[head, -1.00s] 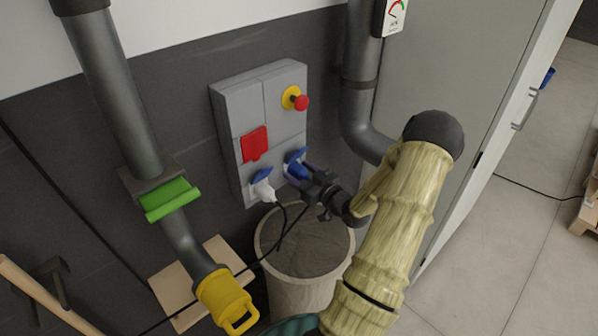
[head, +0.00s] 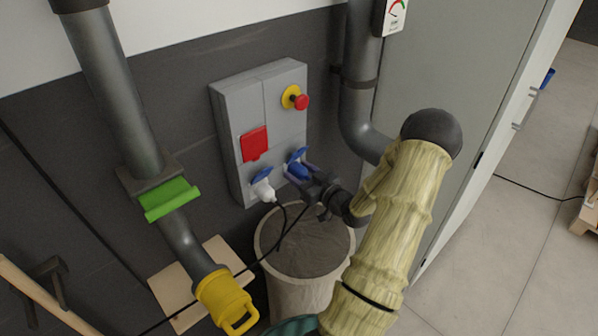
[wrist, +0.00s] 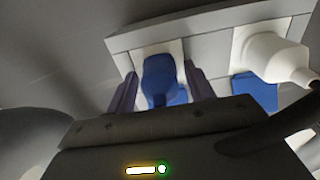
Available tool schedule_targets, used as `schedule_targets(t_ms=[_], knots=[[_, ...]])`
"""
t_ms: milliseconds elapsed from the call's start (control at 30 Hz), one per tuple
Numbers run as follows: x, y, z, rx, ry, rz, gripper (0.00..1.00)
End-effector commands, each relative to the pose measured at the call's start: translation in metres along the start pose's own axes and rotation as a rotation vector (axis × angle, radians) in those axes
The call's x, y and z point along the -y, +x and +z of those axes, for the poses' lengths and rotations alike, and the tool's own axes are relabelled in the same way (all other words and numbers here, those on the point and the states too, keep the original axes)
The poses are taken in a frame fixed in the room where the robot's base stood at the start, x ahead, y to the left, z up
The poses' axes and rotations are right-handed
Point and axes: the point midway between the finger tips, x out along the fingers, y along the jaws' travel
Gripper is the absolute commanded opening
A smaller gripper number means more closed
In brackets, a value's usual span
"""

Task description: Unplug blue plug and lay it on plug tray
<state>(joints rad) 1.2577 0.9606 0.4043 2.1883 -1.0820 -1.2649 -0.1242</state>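The blue plug (head: 298,172) sits in the lower right socket of the grey wall box (head: 228,118), under a raised blue lid. In the wrist view the blue plug (wrist: 158,76) lies between the two dark purple fingers of my gripper (wrist: 163,92). The fingers stand apart, with a narrow gap visible on each side of the plug. In the head view my gripper (head: 300,174) is at the plug, its fingertips partly hidden. A tan board (head: 166,287) low at the wall may be the plug tray; I cannot tell.
A white plug (head: 264,191) with a black cable sits in the neighbouring socket, close to my gripper; it also shows in the wrist view (wrist: 268,55). A bin (head: 300,292) stands below. A grey pipe (head: 357,100) and cabinet (head: 440,70) are at right.

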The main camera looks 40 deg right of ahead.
Motion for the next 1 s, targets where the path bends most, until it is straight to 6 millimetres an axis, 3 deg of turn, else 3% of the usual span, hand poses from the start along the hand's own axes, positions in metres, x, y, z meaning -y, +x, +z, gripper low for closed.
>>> schedule_targets(t_ms=[33, 200, 267, 1000], knots=[[0.000, 0.000, 0.000, 0.000, 0.000, 0.000, 0.42], [0.000, 0.000, 0.000, 0.000, 0.000, 0.000, 0.09], [0.000, 0.000, 0.000, 0.000, 0.000, 0.000, 0.00], [0.000, -0.021, 0.000, 0.001, 0.000, 0.001, 0.00]])
